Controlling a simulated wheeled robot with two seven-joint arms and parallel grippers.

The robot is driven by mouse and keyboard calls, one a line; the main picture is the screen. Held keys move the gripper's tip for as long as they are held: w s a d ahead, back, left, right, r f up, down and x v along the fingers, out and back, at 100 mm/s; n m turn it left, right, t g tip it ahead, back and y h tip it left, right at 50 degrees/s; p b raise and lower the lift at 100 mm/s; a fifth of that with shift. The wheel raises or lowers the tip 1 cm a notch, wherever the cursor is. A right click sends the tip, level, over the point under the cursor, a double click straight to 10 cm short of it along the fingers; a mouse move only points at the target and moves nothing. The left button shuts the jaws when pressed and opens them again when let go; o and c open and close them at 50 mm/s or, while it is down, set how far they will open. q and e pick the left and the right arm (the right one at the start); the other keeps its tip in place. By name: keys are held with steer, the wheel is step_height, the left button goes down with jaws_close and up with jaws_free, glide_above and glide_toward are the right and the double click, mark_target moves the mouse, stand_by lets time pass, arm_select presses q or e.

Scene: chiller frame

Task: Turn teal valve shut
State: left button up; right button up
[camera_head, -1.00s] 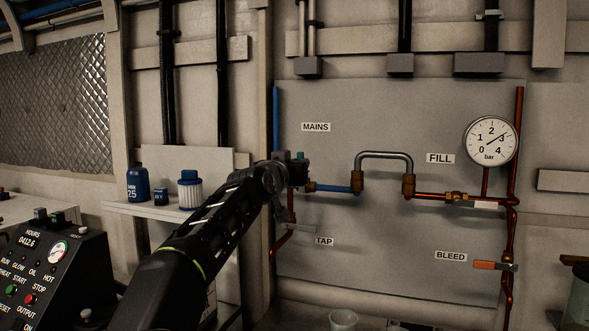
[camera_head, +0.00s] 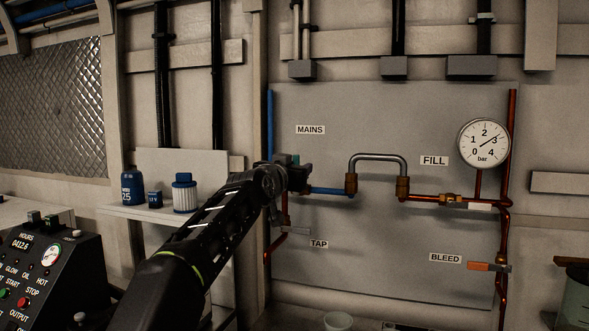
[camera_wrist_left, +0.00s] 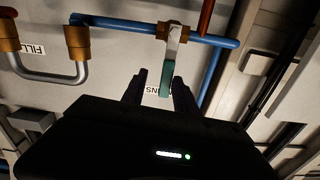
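The teal valve handle (camera_wrist_left: 165,80) hangs from a brass fitting (camera_wrist_left: 174,30) on the blue pipe in the left wrist view. Its pale upper part runs in line with the teal grip, across the pipe. My left gripper (camera_wrist_left: 160,93) is open, with a finger on each side of the grip's end. The grip looks closer to the right finger; contact cannot be told. In the head view my left gripper (camera_head: 302,178) is at the blue pipe below the MAINS label (camera_head: 310,130). Only a small teal bit (camera_head: 295,159) shows there, and the gripper hides the fitting. My right gripper is not in view.
A grey looped hose (camera_head: 378,157) joins the blue pipe (camera_head: 331,191) to the copper pipe (camera_head: 425,198), right of my gripper. A red tap pipe (camera_head: 275,240) runs below. A gauge (camera_head: 484,143) and orange bleed handle (camera_head: 481,266) are further right.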

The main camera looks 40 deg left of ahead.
arm_select(q)
steer(key=shift+s+a, duration=0.1)
steer(key=shift+s, duration=0.1)
steer(key=b+v, duration=0.2)
steer(key=v, duration=0.5)
steer(key=shift+s, duration=0.25)
stand_by(0.4)
